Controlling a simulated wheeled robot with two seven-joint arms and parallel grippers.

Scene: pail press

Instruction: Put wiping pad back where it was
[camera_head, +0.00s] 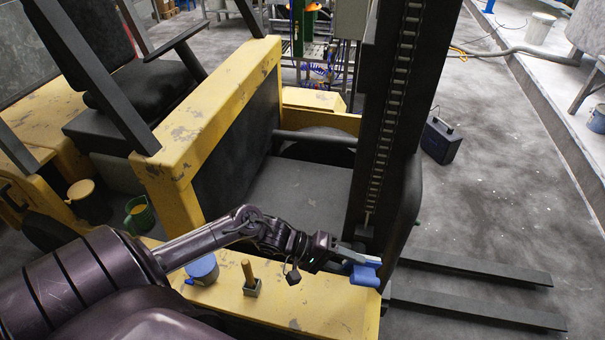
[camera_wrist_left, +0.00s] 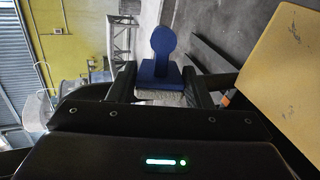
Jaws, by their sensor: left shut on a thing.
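The wiping pad, a blue block with a rounded blue tab and a pale beige underside, shows in the wrist view (camera_wrist_left: 160,72) and as a blue shape in the head view (camera_head: 366,275). My left gripper (camera_head: 356,262) is shut on it. In the wrist view the two fingers of the left gripper (camera_wrist_left: 158,86) stand on either side of the pad. The gripper holds it over the right end of the yellow truck ledge (camera_head: 310,312), near the dark mast. I cannot tell whether the pad touches the ledge. My right gripper is not in view.
A blue-topped container (camera_head: 203,268) and a wooden-handled tool with a grey block (camera_head: 251,280) stand on the ledge beside my left arm. A green mug (camera_head: 139,212) is further left. The dark mast (camera_head: 395,120) rises close to the gripper, with forks (camera_head: 480,268) at right.

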